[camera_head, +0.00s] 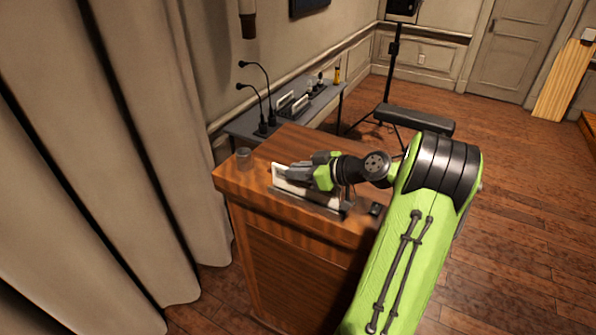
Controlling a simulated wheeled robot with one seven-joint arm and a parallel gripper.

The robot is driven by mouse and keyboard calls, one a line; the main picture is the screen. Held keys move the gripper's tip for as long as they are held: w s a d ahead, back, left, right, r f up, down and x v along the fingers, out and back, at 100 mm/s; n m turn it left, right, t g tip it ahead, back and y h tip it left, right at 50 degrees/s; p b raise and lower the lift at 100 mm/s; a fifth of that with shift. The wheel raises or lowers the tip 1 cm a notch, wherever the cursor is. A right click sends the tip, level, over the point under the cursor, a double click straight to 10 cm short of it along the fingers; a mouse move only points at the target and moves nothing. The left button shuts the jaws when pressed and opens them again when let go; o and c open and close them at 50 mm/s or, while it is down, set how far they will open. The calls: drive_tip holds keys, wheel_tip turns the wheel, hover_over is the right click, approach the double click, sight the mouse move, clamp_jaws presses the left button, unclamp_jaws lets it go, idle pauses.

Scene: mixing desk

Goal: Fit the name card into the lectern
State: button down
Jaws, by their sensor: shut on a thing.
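The wooden lectern (300,268) stands in the middle of the view. A white name card (284,182) is at its top, with its left part showing beside my gripper. My gripper (292,171) is shut on the card near its left end. A dark, narrow holder (300,203) runs along the lectern top's front edge. The card's lower edge is at or just above this holder; I cannot tell whether it sits in it. My gripper and arm hide part of the card.
A glass (244,158) stands at the lectern top's left corner. A small dark object (376,209) lies right of the holder. Behind is a grey table (241,126) with microphones and small items. A curtain (120,150) hangs at left. The floor at right is open.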

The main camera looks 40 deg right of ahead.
sight(297, 194)
drive_tip(key=shift+f, duration=0.15)
drive_tip(key=shift+a+f+b, duration=0.1)
drive_tip(key=shift+f+b, duration=0.7)
drive_tip(key=shift+b, duration=0.05)
drive_tip(key=shift+f+b, duration=0.6)
drive_tip(key=shift+b, duration=0.05)
drive_tip(key=c, duration=1.1)
unclamp_jaws()
drive_tip(key=shift+r, duration=0.1)
drive_tip(key=shift+o, duration=0.2)
drive_tip(key=shift+r, duration=0.1)
